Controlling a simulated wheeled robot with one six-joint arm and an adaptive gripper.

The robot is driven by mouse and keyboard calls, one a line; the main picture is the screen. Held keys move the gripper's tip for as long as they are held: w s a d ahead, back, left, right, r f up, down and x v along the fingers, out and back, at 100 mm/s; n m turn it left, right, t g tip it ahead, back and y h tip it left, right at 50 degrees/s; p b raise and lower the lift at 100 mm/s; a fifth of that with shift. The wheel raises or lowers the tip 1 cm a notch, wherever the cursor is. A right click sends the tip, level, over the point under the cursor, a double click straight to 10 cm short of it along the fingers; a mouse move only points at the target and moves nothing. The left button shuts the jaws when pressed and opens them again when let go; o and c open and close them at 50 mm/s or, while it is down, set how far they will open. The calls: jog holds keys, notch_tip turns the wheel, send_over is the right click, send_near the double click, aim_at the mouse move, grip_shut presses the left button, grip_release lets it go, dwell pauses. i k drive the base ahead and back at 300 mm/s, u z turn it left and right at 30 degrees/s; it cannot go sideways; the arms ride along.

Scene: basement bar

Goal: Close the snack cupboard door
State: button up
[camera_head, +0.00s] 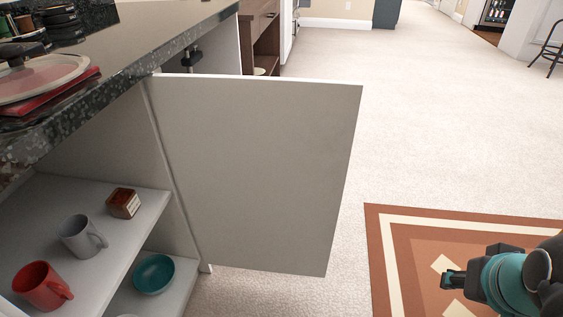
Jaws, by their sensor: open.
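The cupboard door (258,175) is a flat white panel standing wide open, swung out from the cabinet under the dark counter. Its hinged edge is at the left and its free edge at the right. A teal bowl (154,274) sits on the level below. My gripper (447,281) is at the lower right over the rug, open, apart from the door and to the right of its free edge.
A dark speckled countertop (110,62) overhangs the cupboard and holds plates and stacked dark dishes. A brown patterned rug (400,235) lies on the pale carpet (440,120). A stool (549,52) stands far right.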

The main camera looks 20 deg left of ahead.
aim_at(259, 164)
jog(key=i, duration=3.1)
jog(key=u, duration=4.45)
